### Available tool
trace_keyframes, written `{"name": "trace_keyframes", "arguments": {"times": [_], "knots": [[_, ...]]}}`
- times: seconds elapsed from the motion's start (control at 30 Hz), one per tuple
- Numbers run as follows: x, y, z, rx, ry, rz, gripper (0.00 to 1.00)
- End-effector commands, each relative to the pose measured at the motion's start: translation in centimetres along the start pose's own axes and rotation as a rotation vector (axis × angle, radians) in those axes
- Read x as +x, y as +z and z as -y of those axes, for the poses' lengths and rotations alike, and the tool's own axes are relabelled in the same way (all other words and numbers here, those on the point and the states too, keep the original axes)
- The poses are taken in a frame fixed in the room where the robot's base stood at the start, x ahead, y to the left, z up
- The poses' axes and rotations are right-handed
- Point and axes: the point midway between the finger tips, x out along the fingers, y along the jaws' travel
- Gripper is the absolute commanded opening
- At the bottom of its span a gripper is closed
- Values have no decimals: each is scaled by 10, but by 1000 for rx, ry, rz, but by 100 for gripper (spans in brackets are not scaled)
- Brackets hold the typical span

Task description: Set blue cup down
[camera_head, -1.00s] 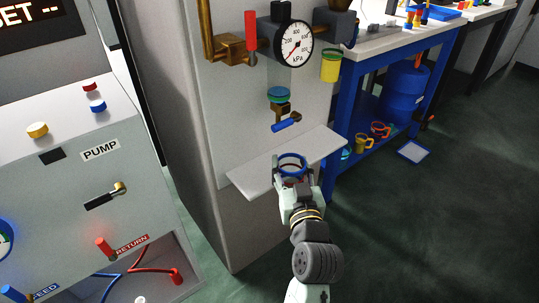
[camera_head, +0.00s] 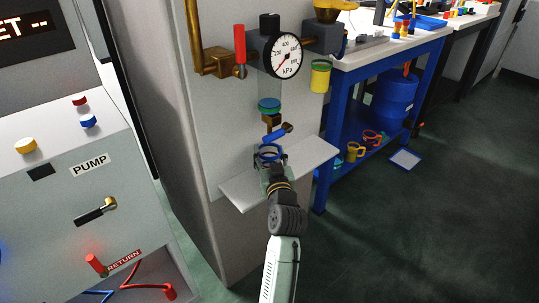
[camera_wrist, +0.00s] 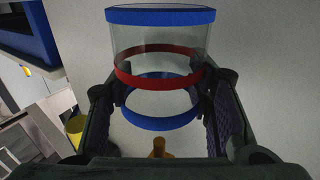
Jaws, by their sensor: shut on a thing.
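The blue cup (camera_wrist: 158,68) is a clear cylinder with blue rings at both ends and a red band around its middle. It fills the centre of the wrist view. My gripper (camera_wrist: 160,110) is shut on it, with a finger pad on each side. I cannot tell whether the cup's base touches the shelf.
A pressure gauge (camera_head: 286,54) and a red lever (camera_head: 239,44) sit above the tap. A yellow cup with a green rim (camera_head: 320,76) hangs at the right. A blue workbench (camera_head: 333,150) stands to the right. The shelf's right part is clear.

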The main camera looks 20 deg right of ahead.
Motion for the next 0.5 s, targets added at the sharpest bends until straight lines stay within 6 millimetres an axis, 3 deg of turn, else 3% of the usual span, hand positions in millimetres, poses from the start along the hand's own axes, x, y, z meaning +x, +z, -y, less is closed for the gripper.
{"name": "trace_keyframes", "arguments": {"times": [0.43, 0.47, 0.5], "knots": [[0, 10, 0, 0, 1, -1, 17], [0, 9, 0, 0, 1, -1, 48], [0, 8, 0, 0, 1, -1, 50]]}}
